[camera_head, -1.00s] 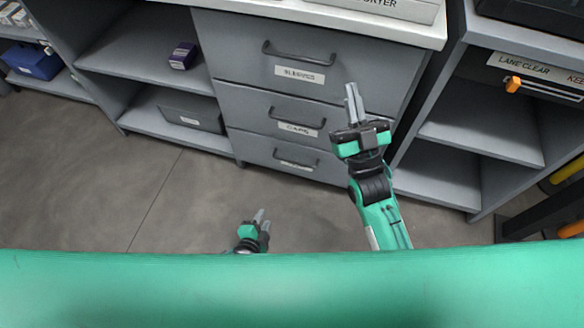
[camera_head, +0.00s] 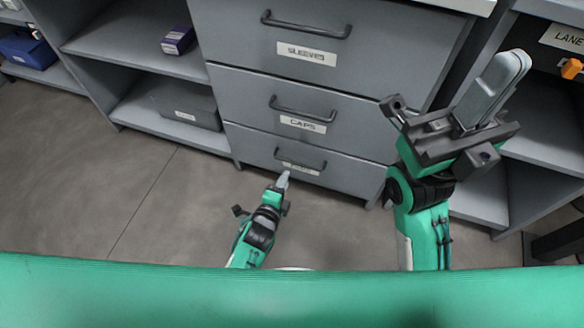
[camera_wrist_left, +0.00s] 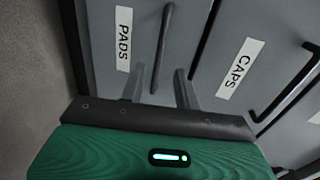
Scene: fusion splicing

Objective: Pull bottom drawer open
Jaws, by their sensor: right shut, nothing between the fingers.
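The bottom drawer (camera_head: 345,172) is shut flush, and its dark bar handle (camera_head: 300,165) sits above a partly hidden label. In the left wrist view the drawer's label (camera_wrist_left: 124,38) reads PADS, and the handle also shows there (camera_wrist_left: 163,48). My left gripper (camera_head: 283,180) is just below the handle's left part. In the left wrist view my left gripper's fingers (camera_wrist_left: 159,88) are apart, with the handle's near end between them in the picture. Whether they touch it I cannot tell. My right gripper (camera_head: 492,90) is shut and empty, raised right of the drawers.
The CAPS drawer (camera_head: 360,128) and the SLEEVES drawer (camera_head: 400,45) above are shut. Open shelves stand left, with a grey bin (camera_head: 185,105) and a purple box (camera_head: 178,40). The floor (camera_head: 150,200) before the drawers is clear.

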